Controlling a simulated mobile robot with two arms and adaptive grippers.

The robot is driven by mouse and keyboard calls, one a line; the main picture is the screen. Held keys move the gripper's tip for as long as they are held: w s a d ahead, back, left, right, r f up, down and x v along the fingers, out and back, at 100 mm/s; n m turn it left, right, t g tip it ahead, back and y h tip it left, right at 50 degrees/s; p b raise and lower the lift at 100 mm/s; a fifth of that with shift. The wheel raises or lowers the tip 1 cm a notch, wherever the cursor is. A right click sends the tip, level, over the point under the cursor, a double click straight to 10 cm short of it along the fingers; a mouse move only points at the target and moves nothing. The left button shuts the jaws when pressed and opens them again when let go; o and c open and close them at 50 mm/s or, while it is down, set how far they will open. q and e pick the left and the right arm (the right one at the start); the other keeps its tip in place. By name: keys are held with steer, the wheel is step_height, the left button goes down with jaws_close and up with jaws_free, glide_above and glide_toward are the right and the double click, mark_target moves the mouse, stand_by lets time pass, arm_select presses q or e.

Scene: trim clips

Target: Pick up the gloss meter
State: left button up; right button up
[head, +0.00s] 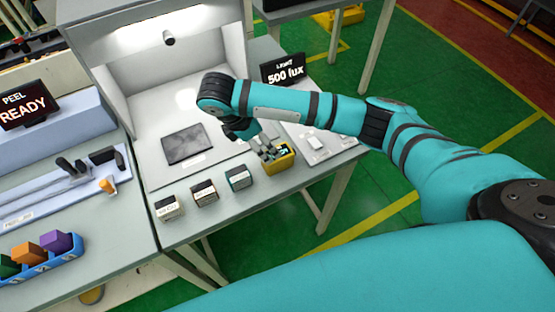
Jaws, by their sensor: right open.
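My right gripper (267,152) reaches in from the right and points down, open, at a small yellow box-like item (283,163) near the front of the light booth table. Its grey fingers overlap the top of this item, and I cannot tell whether they touch it. It may be the gloss meter, but no readable label confirms this. A small white block (314,143) lies on a pale board (325,152) just right of it. My left gripper is not in view.
Several small labelled blocks, such as a white-fronted one (166,208), line the table's front edge. A dark panel (187,144) lies in the booth. A "500 lux" sign (285,72) stands behind my arm. A blue tray (50,263) holds coloured blocks at left.

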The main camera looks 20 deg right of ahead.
mark_target(270, 155)
steer(key=x, duration=0.3)
steer(key=shift+d+f+p, duration=0.1)
steer(key=shift+p, duration=0.3)
steer(key=shift+s+d+f+p, duration=0.1)
steer(key=shift+d+f+p, duration=0.2)
steer(key=shift+f+p, duration=0.1)
steer(key=x, duration=0.1)
steer(key=p+x, duration=0.1)
steer(key=x, duration=0.1)
steer(key=shift+s+d+f, duration=0.15)
steer(key=shift+d+f, duration=0.05)
steer(key=shift+d, duration=0.25)
steer(key=shift+d+f, duration=0.1)
steer(key=shift+f, duration=0.3)
steer(key=shift+c, duration=0.3)
steer(key=c, duration=1.4)
